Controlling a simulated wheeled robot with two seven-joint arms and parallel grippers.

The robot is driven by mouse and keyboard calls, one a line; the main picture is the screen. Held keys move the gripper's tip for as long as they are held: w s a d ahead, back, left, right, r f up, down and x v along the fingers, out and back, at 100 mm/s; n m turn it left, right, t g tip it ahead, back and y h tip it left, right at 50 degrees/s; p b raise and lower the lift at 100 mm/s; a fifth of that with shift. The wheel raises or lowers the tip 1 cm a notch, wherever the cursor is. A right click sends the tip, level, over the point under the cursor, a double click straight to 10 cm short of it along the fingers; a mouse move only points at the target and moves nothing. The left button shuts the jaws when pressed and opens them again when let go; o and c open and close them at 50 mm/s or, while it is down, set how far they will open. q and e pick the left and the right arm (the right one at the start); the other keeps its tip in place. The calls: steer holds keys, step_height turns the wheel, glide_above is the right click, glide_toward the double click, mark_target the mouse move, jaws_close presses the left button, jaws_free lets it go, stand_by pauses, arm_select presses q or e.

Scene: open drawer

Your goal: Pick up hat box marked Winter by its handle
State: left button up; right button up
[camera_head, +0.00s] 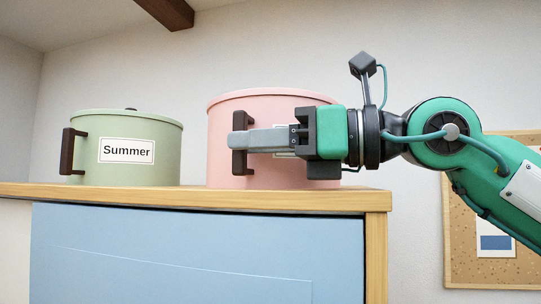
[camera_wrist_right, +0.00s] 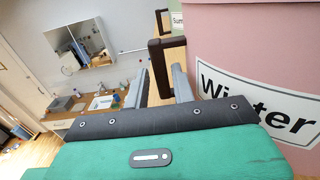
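The pink hat box (camera_head: 228,110) stands on the wooden top, at the right end. Its label (camera_wrist_right: 262,105) reads "Winter" in the right wrist view; in the head view my gripper covers most of it. The dark brown upright handle (camera_head: 240,166) is on the box's side and also shows in the right wrist view (camera_wrist_right: 155,62). My right gripper (camera_head: 238,140) reaches across the box front from the right. Its two fingers stand apart, one on each side of the handle, with a small gap visible. My left gripper is in neither view.
A green hat box (camera_head: 95,165) marked "Summer" stands to the left on the same wooden top (camera_head: 310,200), with clear space between the boxes. A blue front panel (camera_head: 200,255) is below. A cork board (camera_head: 470,275) hangs on the wall at right.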

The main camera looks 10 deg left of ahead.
steer(key=shift+d, duration=0.2)
jaws_close()
